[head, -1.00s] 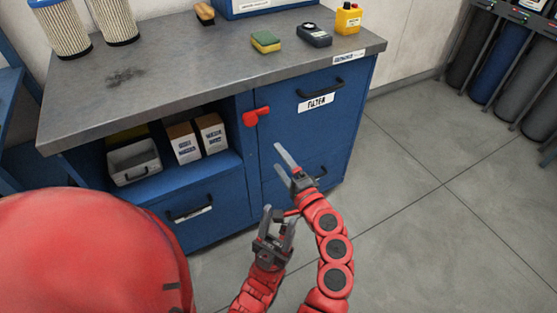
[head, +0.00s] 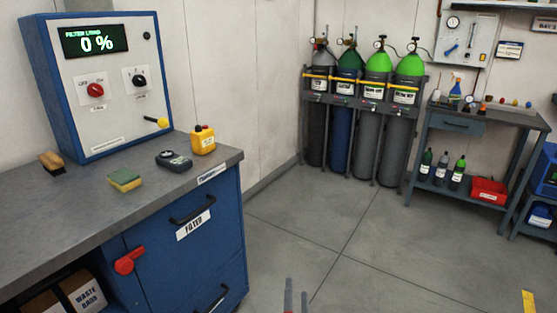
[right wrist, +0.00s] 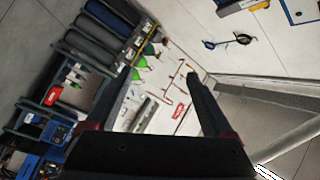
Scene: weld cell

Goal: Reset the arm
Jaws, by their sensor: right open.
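My right gripper (head: 296,298) shows at the bottom edge of the head view, only its fingertips in the picture. It is over the floor, to the right of the blue cabinet (head: 190,260), and touches nothing there. In the right wrist view its two dark fingers (right wrist: 152,100) stand wide apart with nothing between them. My left gripper is not in the head view.
The workbench (head: 60,222) at left carries a control box (head: 100,130) reading 0 %, a sponge (head: 125,180), a meter (head: 174,160) and a yellow bottle (head: 203,140). Gas cylinders (head: 368,140) stand by the wall. A side table (head: 480,120) is at right. The middle floor is clear.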

